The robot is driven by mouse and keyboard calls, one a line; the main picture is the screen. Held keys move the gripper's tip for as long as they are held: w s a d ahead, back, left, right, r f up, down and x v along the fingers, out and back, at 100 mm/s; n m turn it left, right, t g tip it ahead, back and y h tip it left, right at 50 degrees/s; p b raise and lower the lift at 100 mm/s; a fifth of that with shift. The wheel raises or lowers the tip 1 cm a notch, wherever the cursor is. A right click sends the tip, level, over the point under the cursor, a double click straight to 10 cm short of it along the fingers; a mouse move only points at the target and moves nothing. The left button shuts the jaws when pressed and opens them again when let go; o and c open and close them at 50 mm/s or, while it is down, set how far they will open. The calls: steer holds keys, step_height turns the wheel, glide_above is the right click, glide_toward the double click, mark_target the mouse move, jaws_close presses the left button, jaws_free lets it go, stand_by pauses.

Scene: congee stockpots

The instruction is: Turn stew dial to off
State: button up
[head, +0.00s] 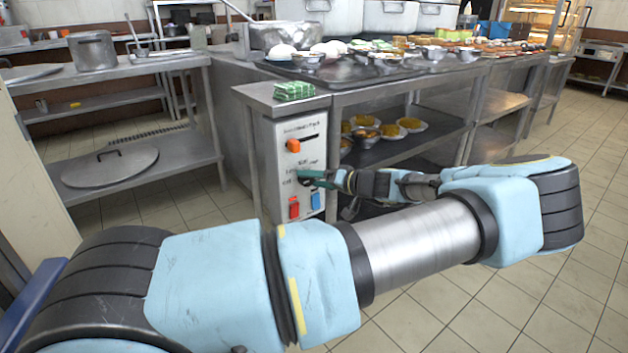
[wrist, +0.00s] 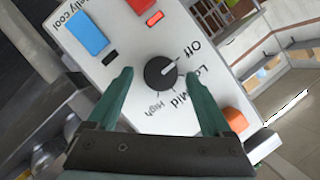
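The stew dial is a round black knob (wrist: 160,74) on a pale control panel (wrist: 115,55), with Off, Low, Mid and High printed around it. Its pale mark points to the upper right in the wrist view, around Off and Low; I cannot tell exactly which. My gripper (wrist: 158,72) is open, with one green finger on each side of the knob. Gaps show between fingers and knob. In the head view my gripper (head: 318,178) is at the panel front (head: 275,150) and largely hides the dial.
An orange slider (head: 293,145) sits above the dial, and a red switch (head: 294,208) and a blue switch (head: 316,200) sit below it. A green cloth (head: 294,90) lies on top of the panel cabinet. A shelf with food bowls (head: 365,132) is to the right.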

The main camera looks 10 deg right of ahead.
steer(key=shift+d, duration=0.1)
steer(key=v, duration=1)
steer(key=shift+s+d+p, duration=0.2)
steer(key=shift+s+p, duration=0.1)
steer(key=shift+r, duration=0.1)
